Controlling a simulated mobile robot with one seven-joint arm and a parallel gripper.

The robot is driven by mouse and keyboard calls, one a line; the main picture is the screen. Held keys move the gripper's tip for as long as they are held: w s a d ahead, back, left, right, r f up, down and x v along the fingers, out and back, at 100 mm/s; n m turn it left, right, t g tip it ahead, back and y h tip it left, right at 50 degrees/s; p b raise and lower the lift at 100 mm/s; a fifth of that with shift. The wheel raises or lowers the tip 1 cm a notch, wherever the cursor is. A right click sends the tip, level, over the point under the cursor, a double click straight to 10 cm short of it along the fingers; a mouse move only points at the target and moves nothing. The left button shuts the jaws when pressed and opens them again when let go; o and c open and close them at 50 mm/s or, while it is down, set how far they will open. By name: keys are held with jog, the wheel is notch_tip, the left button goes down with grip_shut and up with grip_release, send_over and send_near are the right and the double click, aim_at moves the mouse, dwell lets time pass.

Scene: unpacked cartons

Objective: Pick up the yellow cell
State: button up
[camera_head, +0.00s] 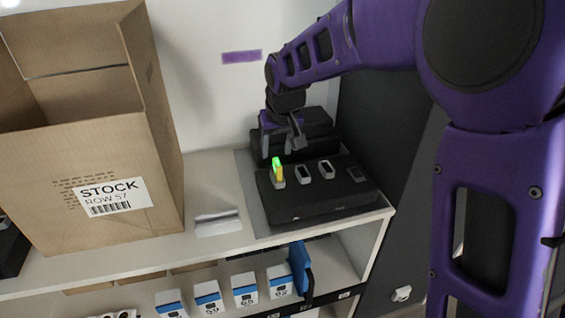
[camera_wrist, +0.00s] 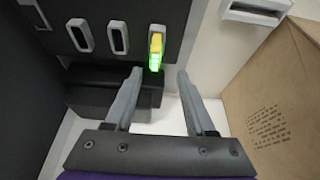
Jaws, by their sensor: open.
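The yellow cell (camera_head: 278,171) stands upright in the leftmost slot of a black dock (camera_head: 318,203) on the shelf top. Its upper end glows green. In the wrist view the yellow cell (camera_wrist: 157,46) sits in its grey-rimmed slot, just beyond the fingertips. My gripper (camera_head: 284,146) is above the dock, near the cell and apart from it. In the wrist view my gripper (camera_wrist: 162,72) has its two fingers spread, with nothing between them. The lower part of the cell is hidden inside the slot.
Grey-rimmed slots (camera_head: 327,170) beside the cell look empty. A large open carton (camera_head: 160,160) stands to the left. A white block (camera_head: 218,223) lies between carton and dock. A dark wall (camera_head: 385,120) is close on the right. Blue-white boxes (camera_head: 244,289) fill the lower shelf.

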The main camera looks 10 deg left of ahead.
aim_at(277, 162)
jog(key=x, duration=0.7)
jog(key=shift+w+d, duration=0.3)
jog(key=shift+d, duration=0.05)
jog(key=shift+c, duration=0.3)
grip_shut()
dwell(0.8)
